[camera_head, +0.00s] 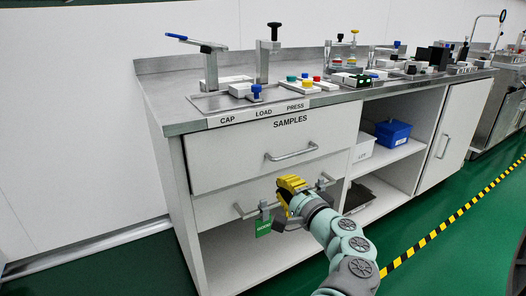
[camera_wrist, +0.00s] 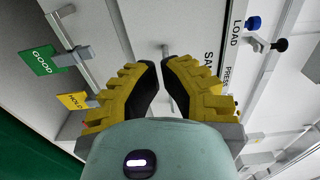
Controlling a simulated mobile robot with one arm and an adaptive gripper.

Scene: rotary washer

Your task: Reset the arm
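My gripper (camera_head: 290,187) has yellow padded fingers and is in front of the lower drawer of the workbench in the head view. The teal arm rises from the lower right of the head view. The drawer handle (camera_head: 242,211) of the lower drawer is partly hidden behind the gripper. A green GOOD tag (camera_head: 263,228) hangs at this handle, left of the gripper.
The upper SAMPLES drawer (camera_head: 229,158) looks closed. The steel benchtop (camera_head: 172,113) carries levers, coloured knobs and small fixtures. A yellow HOLD tag (camera_wrist: 73,100) shows near the GOOD tag. A blue bin (camera_head: 393,134) stands on an open shelf. Green floor (camera_head: 470,235) is clear at right.

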